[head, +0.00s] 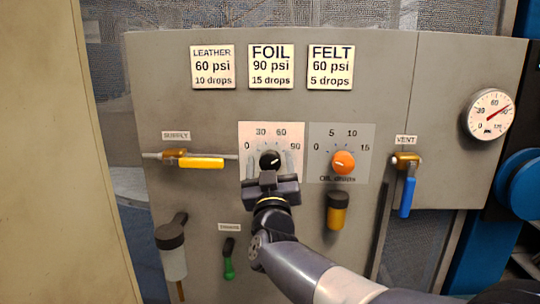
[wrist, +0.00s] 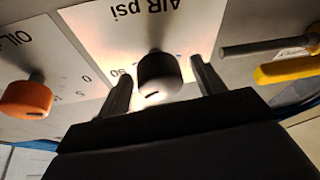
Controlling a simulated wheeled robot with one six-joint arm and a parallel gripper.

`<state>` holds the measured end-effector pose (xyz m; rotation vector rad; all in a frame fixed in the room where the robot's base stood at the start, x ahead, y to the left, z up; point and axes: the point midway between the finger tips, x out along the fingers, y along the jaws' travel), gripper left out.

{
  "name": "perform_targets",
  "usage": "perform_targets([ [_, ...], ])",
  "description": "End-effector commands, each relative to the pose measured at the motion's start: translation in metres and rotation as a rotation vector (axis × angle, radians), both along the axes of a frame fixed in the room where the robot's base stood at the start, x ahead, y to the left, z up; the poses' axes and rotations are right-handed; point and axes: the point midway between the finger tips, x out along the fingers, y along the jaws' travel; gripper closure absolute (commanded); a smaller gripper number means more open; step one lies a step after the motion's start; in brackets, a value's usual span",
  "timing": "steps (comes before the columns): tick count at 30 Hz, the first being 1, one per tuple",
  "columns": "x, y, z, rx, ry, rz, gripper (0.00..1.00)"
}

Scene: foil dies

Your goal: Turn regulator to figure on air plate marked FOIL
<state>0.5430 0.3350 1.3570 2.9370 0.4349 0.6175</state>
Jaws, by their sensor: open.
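The FOIL plate (head: 271,67) reads 90 psi and 15 drops. It is between the LEATHER plate (head: 213,67) and the FELT plate (head: 330,67). The regulator is a black knob (head: 270,158) on a white dial plate (head: 247,135) marked 0, 30, 60 and 90. My gripper (head: 272,180) is in front of it. In the wrist view my open fingers stand either side of the knob (wrist: 158,76), with visible gaps, so it is not gripped. The knob's setting is not clear. The round gauge (head: 488,113) has a red needle near 90.
Right of the regulator is an orange oil knob (head: 343,162), also in the wrist view (wrist: 27,97). A yellow supply handle (head: 201,163) lies horizontal at left. A blue vent handle (head: 407,197) hangs down at right. A green-tipped lever (head: 229,262) is below.

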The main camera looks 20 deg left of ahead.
Motion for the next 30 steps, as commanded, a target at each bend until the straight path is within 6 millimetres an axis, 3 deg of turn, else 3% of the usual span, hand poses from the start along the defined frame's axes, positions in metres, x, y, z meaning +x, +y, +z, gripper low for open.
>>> perform_targets([
  [12, 0.0093, 0.0028, 0.0032, -0.001, 0.001, -0.001, 0.35],
  [27, 0.009, 0.0029, 0.0034, -0.001, 0.0, 0.001, 0.75],
  [30, 0.0089, 0.0029, 0.0032, 0.0, 0.0, 0.0, 0.8],
])
